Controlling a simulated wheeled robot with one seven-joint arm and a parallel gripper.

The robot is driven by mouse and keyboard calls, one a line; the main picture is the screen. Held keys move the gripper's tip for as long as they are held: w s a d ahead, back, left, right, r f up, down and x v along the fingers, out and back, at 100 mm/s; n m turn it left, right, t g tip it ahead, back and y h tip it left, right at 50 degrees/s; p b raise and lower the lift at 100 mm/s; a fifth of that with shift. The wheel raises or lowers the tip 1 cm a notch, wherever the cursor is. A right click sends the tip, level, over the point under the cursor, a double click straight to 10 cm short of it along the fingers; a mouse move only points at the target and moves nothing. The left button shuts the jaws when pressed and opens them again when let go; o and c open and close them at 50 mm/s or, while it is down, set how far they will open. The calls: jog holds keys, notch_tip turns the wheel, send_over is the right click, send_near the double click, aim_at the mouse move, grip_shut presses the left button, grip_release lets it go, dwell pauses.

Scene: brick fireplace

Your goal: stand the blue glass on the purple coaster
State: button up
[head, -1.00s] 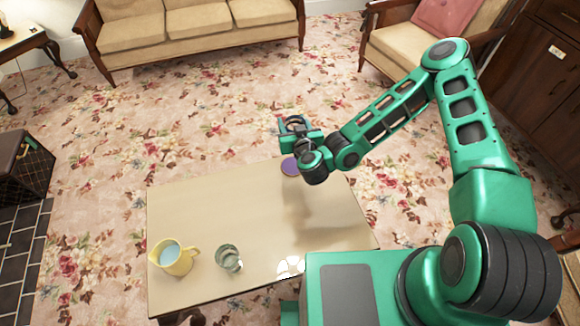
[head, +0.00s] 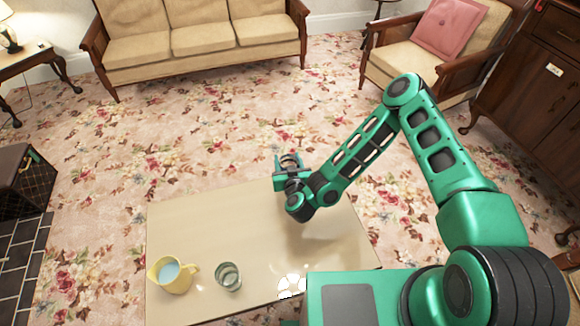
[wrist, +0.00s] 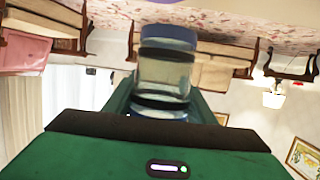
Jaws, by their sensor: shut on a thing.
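My gripper (head: 288,163) is above the far edge of the table in the head view. In the wrist view it is shut on the blue glass (wrist: 164,71), which shows bluish bands at its ends and sits between the fingers. In the head view the glass is small and mostly hidden by my gripper. The purple coaster is hidden behind my gripper in the head view. A sliver of purple (wrist: 160,2) at the top edge of the wrist view may be the coaster, apart from the glass.
The middle of the table is clear. A sofa and an armchair stand beyond.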

jog(key=shift+w+d+f, duration=0.8)
jog(key=shift+w+d, duration=0.05)
jog(key=shift+w, duration=0.2)
jog(key=shift+f, duration=2.05)
jog(key=o, duration=1.2)
jog(key=shift+f, duration=0.1)
jog(key=v, duration=1.2)
